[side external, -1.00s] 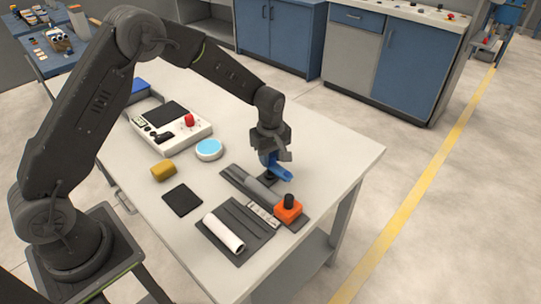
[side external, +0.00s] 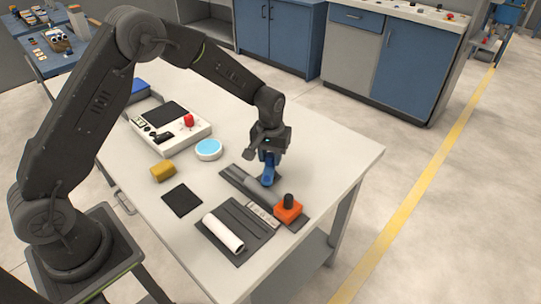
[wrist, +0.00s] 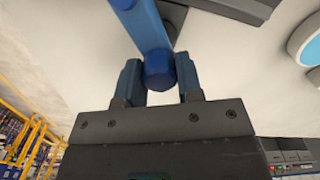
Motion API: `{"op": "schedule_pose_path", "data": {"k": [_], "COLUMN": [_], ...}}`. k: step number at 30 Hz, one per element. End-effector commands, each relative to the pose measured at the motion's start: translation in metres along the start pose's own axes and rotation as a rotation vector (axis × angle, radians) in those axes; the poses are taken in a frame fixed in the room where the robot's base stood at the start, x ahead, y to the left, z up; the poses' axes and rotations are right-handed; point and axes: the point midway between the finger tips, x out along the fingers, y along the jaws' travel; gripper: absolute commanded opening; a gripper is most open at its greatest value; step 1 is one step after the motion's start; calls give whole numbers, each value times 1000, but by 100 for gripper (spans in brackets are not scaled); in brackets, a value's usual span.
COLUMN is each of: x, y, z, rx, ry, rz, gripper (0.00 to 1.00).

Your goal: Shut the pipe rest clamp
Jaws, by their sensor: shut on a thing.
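The pipe rest is a dark base (side external: 231,176) near the table's right side, with a grey pipe (side external: 261,193) lying along it. A blue clamp lever (side external: 268,177) stands over the rest, directly under my gripper (side external: 268,161). In the wrist view the lever (wrist: 150,28) ends in a round blue knob between the two fingers of my gripper (wrist: 159,82). My gripper is shut on the lever. The clamp's lower part and its contact with the pipe are hidden.
An orange block (side external: 288,211) with a black knob sits at the rest's near end. A white pipe (side external: 222,234) lies on a dark tray (side external: 250,246) in front. A blue-topped disc (side external: 209,148), yellow block (side external: 163,171), black pad (side external: 182,201) and control box (side external: 181,136) stand left.

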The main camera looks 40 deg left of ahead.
Motion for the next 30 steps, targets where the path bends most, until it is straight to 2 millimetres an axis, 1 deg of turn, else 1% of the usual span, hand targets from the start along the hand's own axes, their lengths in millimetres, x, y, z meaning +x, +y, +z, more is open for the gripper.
{"op": "schedule_pose_path", "data": {"k": [6, 15, 21, 30], "x": [-1, -1, -1, -1], "y": [1, 1, 1, 1], "z": [0, 0, 0, 0], "rx": [203, 442, 549, 621], "ry": [1, 1, 1, 1], "rz": [1, 1, 1, 1], "gripper": [0, 0, 0, 0]}}
